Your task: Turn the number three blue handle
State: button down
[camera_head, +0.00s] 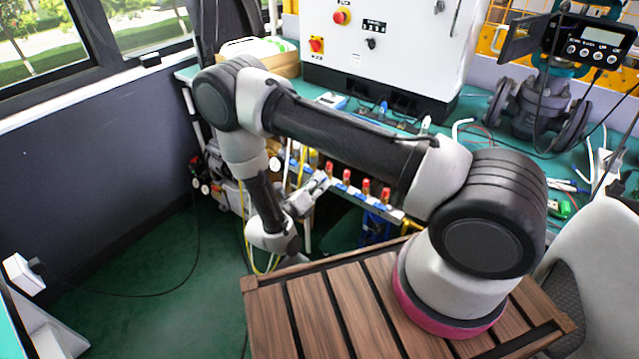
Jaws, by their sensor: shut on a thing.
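A pale rail (396,213) carries a row of several valves with red caps, such as the one at the right end (385,195), below the bench's front edge. Small blue handles (344,186) show beneath the caps. My arm comes down on the left of the rail, and my grey gripper (321,183) reaches up to it from the lower left. The fingers are shut at a blue handle towards the left part of the row. The fingertips and the gripped handle are small and partly hidden, and I cannot read any handle numbers.
My arm crosses above the rail and hides part of the bench. The green bench (480,135) carries a white control cabinet (385,45), a grey valve body (530,105) and a display unit (590,40). Yellow hoses (247,215) hang near my gripper.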

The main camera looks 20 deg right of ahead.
jog(key=shift+m, duration=4.6)
jog(key=c, duration=1.6)
grip_release()
jog(key=shift+o, duration=0.2)
jog(key=v, duration=1.2)
